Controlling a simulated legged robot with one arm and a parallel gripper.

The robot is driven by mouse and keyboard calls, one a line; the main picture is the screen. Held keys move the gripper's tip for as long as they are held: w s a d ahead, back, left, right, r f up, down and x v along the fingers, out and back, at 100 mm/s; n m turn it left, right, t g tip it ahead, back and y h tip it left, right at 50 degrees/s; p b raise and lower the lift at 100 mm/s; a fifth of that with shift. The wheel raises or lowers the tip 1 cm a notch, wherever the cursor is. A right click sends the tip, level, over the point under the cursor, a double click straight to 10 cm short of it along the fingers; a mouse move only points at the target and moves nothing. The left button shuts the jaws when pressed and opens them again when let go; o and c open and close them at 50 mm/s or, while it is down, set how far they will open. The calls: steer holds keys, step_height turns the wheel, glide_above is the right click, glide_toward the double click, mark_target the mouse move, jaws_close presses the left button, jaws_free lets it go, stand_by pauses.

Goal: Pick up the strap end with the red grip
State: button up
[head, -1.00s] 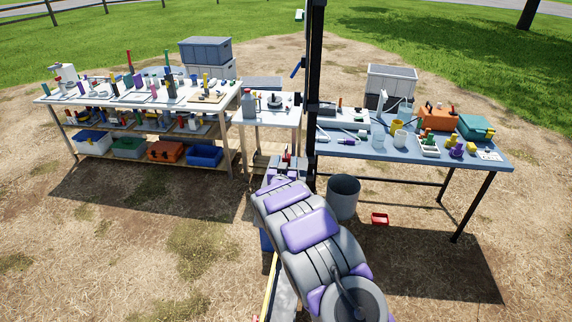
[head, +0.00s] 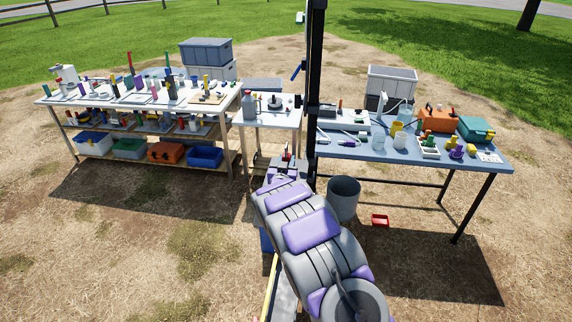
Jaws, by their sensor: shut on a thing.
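My arm reaches forward from the bottom of the head view, and my gripper (head: 287,157) is at its far end, beside the black post and in front of the small white table. The gripper is small here and partly hidden by my own wrist. It is shut on a small red piece (head: 288,148), which looks like the red grip of the strap end. The strap itself cannot be made out, and the exact hold is too small to see.
A black post (head: 316,80) stands just right of my gripper. A white table (head: 222,108) with bottles and tools is left, a blue table (head: 420,156) right. Dirt ground at front left is clear.

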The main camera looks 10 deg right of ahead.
steer(key=p+v, duration=0.3)
steer(key=v, duration=1.5)
steer(key=shift+r, duration=0.15)
